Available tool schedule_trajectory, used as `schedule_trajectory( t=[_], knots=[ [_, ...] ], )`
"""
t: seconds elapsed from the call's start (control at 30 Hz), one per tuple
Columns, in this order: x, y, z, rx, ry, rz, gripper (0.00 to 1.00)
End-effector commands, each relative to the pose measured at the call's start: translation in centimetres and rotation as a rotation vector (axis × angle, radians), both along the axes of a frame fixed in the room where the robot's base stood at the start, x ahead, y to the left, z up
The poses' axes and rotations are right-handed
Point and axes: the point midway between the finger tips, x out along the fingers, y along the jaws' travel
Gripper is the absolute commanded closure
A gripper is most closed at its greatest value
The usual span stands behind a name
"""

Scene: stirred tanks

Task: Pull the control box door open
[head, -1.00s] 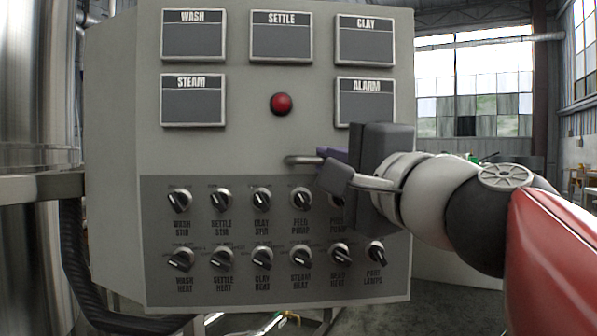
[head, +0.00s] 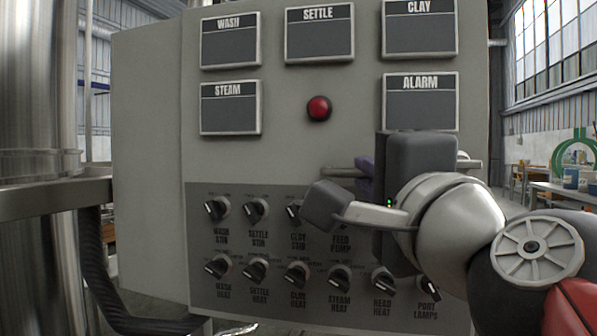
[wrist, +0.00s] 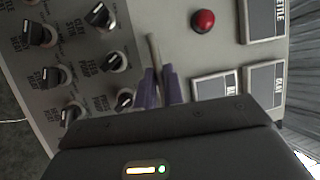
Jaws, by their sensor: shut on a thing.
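The control box (head: 150,160) is a pale grey cabinet. Its front door (head: 270,150) carries label plates, a red button and rows of black knobs. A horizontal metal bar handle (head: 344,172) crosses the door below the red button, and its right end shows past my gripper. My gripper (head: 364,174) is shut on this handle, with its purple fingertips around the bar. The wrist view shows the handle (wrist: 152,48) running between the two purple fingers (wrist: 160,84). My gripper and wrist hide the middle of the bar and some knobs. I see no clear gap at the door's edges.
The red button (head: 319,108) sits above the handle, and knobs (head: 256,210) stick out below it. A steel tank (head: 35,120) and a dark hose (head: 95,260) are at the left. Benches (head: 560,190) stand far off at the right.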

Motion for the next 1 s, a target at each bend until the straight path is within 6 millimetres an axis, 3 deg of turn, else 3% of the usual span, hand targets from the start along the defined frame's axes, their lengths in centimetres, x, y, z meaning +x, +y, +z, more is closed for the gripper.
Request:
schedule_trajectory(
  t=[0.27, 0.3, 0.43, 0.77, 1.0],
  knots=[
    [0.0, 0.1, 0.0, 0.000, 0.000, 0.001, 1.00],
    [0.0, 0.1, 0.0, 0.000, 0.000, 0.001, 0.86],
    [0.0, 0.0, 0.0, 0.000, 0.000, 0.001, 0.69],
    [-0.3, 0.0, 0.0, 0.000, -0.001, 0.000, 0.68],
    [-3.8, -0.3, -0.5, -0.002, -0.004, 0.000, 0.68]
  ],
)
